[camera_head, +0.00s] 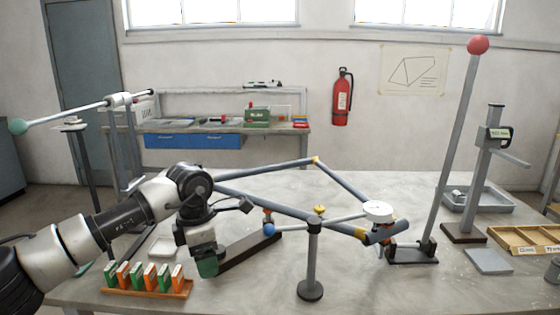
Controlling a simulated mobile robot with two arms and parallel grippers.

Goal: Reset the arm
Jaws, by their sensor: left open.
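My left arm comes in from the left, bends at a black elbow and points down. My left gripper (207,266) is at its lower end, open, with greenish tips, low over the table beside the rack of orange and green blocks (146,279). Nothing shows between its fingers. A frame of grey bars (286,204) with yellow joints spans the middle of the table, partly behind my arm. A round white part (378,211) sits at its right corner. A grey post (312,260) on a round base stands in front. My right gripper does not show.
A tall grey lever (457,140) with a red ball stands at the right. Beyond it are a gauge stand (492,160), a grey tray (478,200) and a wooden tray (525,239). A white dish (163,247) lies behind the rack. The front middle table is mostly clear.

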